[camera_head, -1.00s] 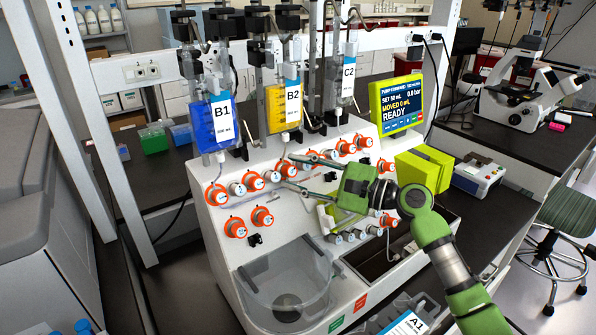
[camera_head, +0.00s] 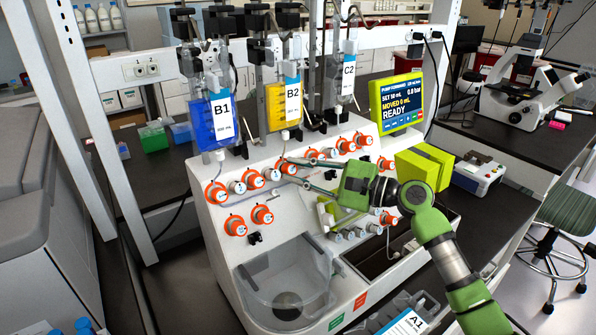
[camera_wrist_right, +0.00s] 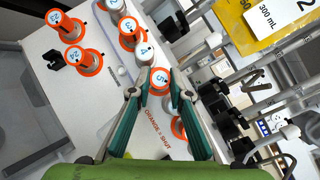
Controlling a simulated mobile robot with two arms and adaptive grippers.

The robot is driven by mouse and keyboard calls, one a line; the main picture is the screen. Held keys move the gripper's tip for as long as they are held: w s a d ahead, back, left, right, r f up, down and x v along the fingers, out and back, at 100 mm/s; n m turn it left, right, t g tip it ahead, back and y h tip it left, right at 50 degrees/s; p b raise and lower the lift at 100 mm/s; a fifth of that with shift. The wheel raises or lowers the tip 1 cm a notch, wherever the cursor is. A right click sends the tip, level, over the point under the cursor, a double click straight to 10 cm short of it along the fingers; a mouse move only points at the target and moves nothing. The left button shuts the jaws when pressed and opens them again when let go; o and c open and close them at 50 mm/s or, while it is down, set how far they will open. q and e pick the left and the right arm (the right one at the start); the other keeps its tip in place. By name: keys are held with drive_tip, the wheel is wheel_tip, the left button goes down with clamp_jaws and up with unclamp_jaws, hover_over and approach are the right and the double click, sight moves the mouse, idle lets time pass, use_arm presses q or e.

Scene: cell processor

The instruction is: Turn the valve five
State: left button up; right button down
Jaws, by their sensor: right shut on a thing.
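Valve five (camera_head: 288,168) is an orange and white knob on the sloped white front panel of the cell processor (camera_head: 215,265). In the right wrist view valve five (camera_wrist_right: 160,77), with a "5" on its cap, sits between my fingertips. My right gripper (camera_head: 287,169) reaches in from the right and is shut on valve five, one finger above it and one below in the head view. The right gripper's fingers (camera_wrist_right: 160,92) partly cover neighbouring knobs in the wrist view. My left gripper is not in view.
Neighbouring orange knobs (camera_head: 254,180) stand close on the panel. Bags B1 (camera_head: 222,125), B2 (camera_head: 284,108) and C2 hang above. The pump screen (camera_head: 397,102) reads READY. A clear bin (camera_head: 285,285) sits at the panel's lower front.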

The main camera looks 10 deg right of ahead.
drive_tip(key=shift+n, duration=0.4)
drive_tip(key=shift+r+n+g, duration=0.1)
drive_tip(key=shift+n+g, duration=0.5)
drive_tip(key=n, duration=0.1)
drive_tip(key=n+g+h, duration=0.1)
drive_tip(key=shift+w+r+n+g+p, duration=0.1)
drive_tip(key=shift+r+n+g+p, duration=0.1)
drive_tip(key=shift+n+g+p, duration=0.15)
drive_tip(key=n+g+p, duration=0.1)
drive_tip(key=n+h+p, duration=0.1)
drive_tip(key=n, duration=0.1)
drive_tip(key=shift+r+g, duration=0.2)
drive_tip(key=shift+g, duration=0.15)
drive_tip(key=shift+n+g+h+p, duration=0.4)
drive_tip(key=shift+n+h+p, duration=0.4)
drive_tip(key=shift+n+p, duration=0.6)
drive_tip(key=shift+f, duration=0.15)
drive_tip(key=c, duration=1.9)
unclamp_jaws()
drive_tip(key=shift+w, duration=0.1)
